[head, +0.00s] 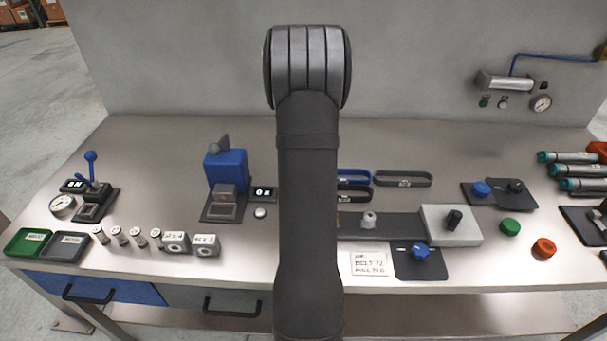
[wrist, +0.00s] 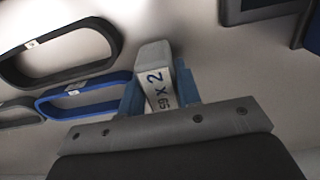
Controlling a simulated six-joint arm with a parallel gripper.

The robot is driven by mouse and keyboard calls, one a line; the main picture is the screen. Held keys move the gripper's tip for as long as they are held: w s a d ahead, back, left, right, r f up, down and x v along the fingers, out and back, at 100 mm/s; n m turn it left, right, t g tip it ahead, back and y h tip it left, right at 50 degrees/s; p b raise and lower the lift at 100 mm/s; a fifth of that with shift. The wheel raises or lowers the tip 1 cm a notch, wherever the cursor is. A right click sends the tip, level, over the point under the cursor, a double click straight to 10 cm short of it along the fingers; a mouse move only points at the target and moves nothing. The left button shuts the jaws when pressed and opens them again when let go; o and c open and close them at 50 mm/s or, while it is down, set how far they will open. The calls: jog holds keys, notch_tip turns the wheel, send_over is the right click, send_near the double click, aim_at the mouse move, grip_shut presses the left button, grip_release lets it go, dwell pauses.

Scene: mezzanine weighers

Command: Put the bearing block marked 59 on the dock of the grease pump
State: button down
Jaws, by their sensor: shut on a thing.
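My gripper (wrist: 159,92) is shut on a pale grey block (wrist: 153,54) in the wrist view, between two blue fingers. The block's label shows 59, an X and a 2, turned sideways. It looks held clear of the bench. In the head view my arm hides the gripper and the block. A blue machine (head: 226,168) with a grey block-like part and a dark base plate (head: 222,210) stands left of my arm. A lever unit with a blue knob (head: 91,170) and a gauge stands at the far left. I cannot tell which is the grease pump.
Two labelled grey blocks (head: 207,246) and several small cylinders (head: 118,236) stand near the front left. Green and grey trays (head: 67,246) are beside them. Belts (head: 402,179), a control box (head: 450,225) and knobs lie on the right. Bare bench lies behind the blue machine.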

jog(key=shift+f, duration=0.2)
jog(key=c, duration=1.3)
grip_release()
jog(key=shift+f, duration=0.1)
notch_tip(320, 180, up, 11)
jog(key=shift+r, duration=0.2)
jog(key=shift+o, duration=1.2)
jog(key=shift+r, duration=0.35)
jog(key=o, duration=0.6)
jog(key=shift+r, duration=0.15)
